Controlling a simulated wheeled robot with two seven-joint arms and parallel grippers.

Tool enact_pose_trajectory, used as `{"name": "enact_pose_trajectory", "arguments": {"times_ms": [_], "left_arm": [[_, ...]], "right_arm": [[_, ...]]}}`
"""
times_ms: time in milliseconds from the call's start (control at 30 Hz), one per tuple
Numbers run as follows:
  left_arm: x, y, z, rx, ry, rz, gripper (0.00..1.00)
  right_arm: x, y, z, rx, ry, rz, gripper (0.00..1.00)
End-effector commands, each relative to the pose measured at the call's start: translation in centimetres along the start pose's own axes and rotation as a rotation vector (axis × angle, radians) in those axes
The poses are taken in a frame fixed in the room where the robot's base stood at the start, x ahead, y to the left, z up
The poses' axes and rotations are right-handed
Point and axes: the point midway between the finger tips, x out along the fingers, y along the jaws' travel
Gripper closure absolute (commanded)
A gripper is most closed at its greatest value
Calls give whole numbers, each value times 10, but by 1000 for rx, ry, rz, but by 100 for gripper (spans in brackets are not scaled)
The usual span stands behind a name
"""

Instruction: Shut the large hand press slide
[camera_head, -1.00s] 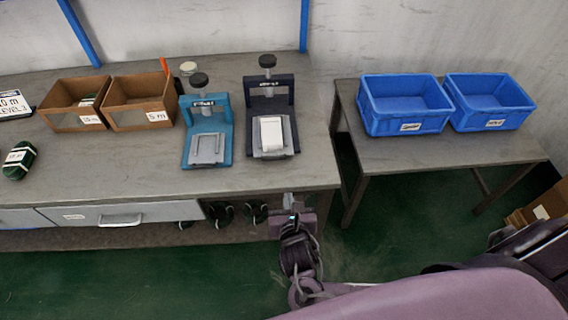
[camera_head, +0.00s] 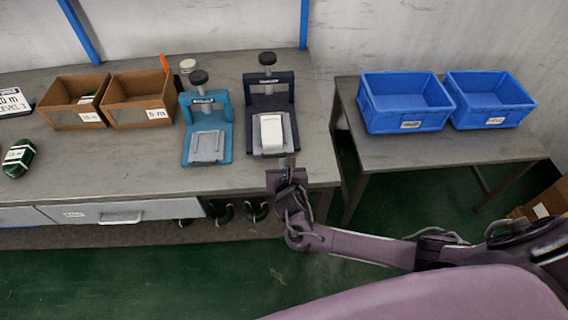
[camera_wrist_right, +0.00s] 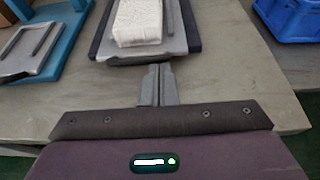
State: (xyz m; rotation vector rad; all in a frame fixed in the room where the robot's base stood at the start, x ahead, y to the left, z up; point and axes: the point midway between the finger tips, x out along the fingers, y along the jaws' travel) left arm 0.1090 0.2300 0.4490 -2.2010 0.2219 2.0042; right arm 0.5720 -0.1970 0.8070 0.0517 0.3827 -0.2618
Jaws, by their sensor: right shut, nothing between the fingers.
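The large hand press (camera_head: 269,88) is the dark navy one near the right end of the bench. Its grey slide (camera_head: 287,135) sticks out toward the front and carries a white block (camera_head: 271,130). The slide's front edge (camera_wrist_right: 140,60) and the white block (camera_wrist_right: 137,20) also show in the right wrist view. My right gripper (camera_head: 287,162) is shut and empty, just in front of the slide. In the right wrist view its fingertips (camera_wrist_right: 157,68) are at the slide's front edge; I cannot tell whether they touch. My left gripper is not in view.
A smaller teal press (camera_head: 224,130) stands just left of the large one. Two brown boxes (camera_head: 140,101) are farther left. Two blue crates (camera_head: 405,105) sit on a side table to the right. The bench front between is clear.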

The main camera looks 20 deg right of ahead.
Motion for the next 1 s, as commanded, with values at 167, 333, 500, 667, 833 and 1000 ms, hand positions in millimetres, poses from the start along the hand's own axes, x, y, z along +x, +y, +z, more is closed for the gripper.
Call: {"name": "enact_pose_trajectory", "arguments": {"times_ms": [167, 333, 500, 667, 833, 1000], "left_arm": [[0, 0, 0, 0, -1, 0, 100], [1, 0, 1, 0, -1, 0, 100], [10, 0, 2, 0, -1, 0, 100], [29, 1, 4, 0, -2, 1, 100], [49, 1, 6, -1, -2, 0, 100], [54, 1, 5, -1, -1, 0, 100]], "right_arm": [[0, 0, 0, 0, 0, 0, 100], [3, 0, 1, 0, -1, 0, 100], [34, -1, 12, -1, -6, -3, 100], [80, -2, 28, 0, -8, -4, 100], [116, -2, 42, -1, -4, -2, 100], [129, -3, 51, 0, -1, -2, 100]]}}
